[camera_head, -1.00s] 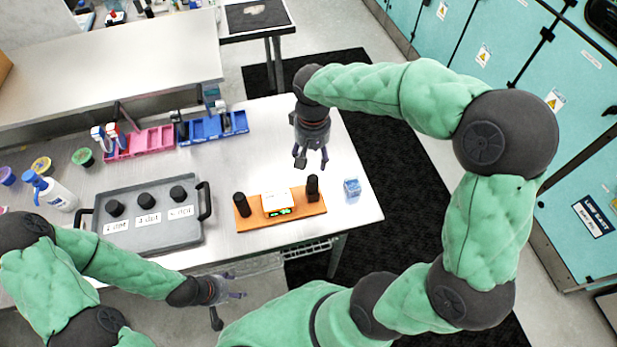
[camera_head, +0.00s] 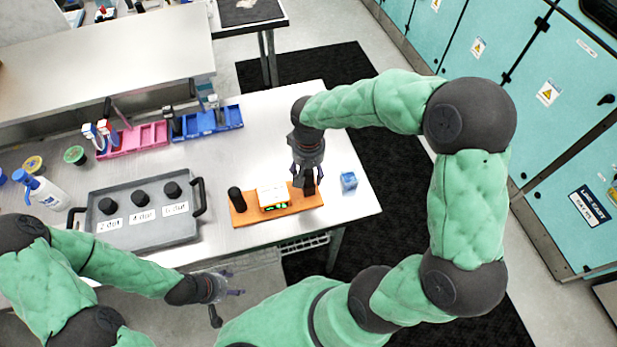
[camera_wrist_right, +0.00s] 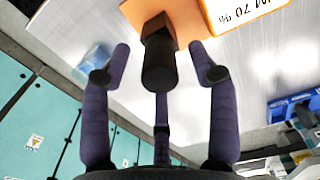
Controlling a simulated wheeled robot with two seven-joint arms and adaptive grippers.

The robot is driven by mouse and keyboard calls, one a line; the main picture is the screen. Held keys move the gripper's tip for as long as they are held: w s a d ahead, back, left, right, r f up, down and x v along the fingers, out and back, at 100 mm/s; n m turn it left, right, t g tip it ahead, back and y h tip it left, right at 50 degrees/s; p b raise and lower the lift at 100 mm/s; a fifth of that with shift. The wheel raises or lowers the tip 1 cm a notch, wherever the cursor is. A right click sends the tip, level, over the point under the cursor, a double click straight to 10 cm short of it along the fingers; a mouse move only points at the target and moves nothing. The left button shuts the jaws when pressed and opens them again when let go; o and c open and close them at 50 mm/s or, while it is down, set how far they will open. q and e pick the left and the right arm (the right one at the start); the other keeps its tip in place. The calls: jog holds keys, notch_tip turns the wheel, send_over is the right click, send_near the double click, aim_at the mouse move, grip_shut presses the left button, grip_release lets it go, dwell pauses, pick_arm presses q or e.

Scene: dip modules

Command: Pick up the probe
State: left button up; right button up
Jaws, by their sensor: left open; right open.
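An orange board (camera_head: 248,218) lies on the table and bears a white meter (camera_head: 272,198) with a lit green display. A black upright cylinder (camera_head: 237,200) stands at its left end. A second black upright piece, which I take for the probe (camera_wrist_right: 159,62), stands at its right end; in the head view my right gripper partly hides it. My right gripper (camera_head: 307,184) is open, pointing down over this piece. In the right wrist view its fingers (camera_wrist_right: 163,62) spread around the piece, with visible gaps at both sides. My left gripper (camera_head: 232,284) is open and empty in front of the table.
A blue cube (camera_head: 348,181) stands just right of the board. A grey tray (camera_head: 150,232) with several black knobs and labels lies to the left. Pink (camera_head: 143,138) and blue (camera_head: 205,122) racks stand behind. The table between racks and board is clear.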

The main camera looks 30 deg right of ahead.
grip_shut()
notch_tip(320, 180, up, 10)
jog(key=shift+r+p, duration=0.1)
jog(key=shift+p, duration=0.6)
